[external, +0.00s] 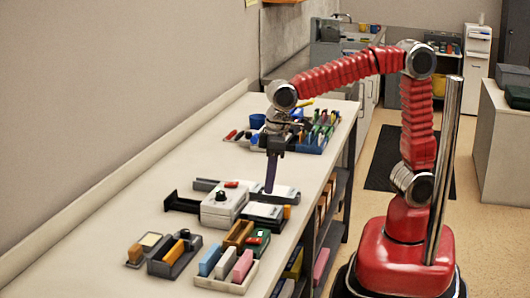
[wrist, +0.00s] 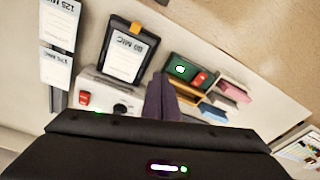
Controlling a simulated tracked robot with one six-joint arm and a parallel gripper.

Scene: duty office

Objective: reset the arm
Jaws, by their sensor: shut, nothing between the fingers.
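My red arm reaches over the long white bench from the right in the external view. My gripper (external: 271,176) points down above the bench, beside a white device with a black knob (external: 224,204). Its purple fingers are shut with nothing held; they also show in the wrist view (wrist: 161,98). In the wrist view the white device (wrist: 120,104) with a red switch lies just left of the fingers. A clipboard with a white label (wrist: 126,58) and an orange tab lies beyond it. The part of the device nearest the camera is hidden by my gripper body.
A tray of pink, white and blue blocks (external: 226,270), a green box with a red button (external: 257,240) and dark trays with yellow blocks (external: 174,254) stand at the front. A blue organizer of pens (external: 312,138) stands farther back.

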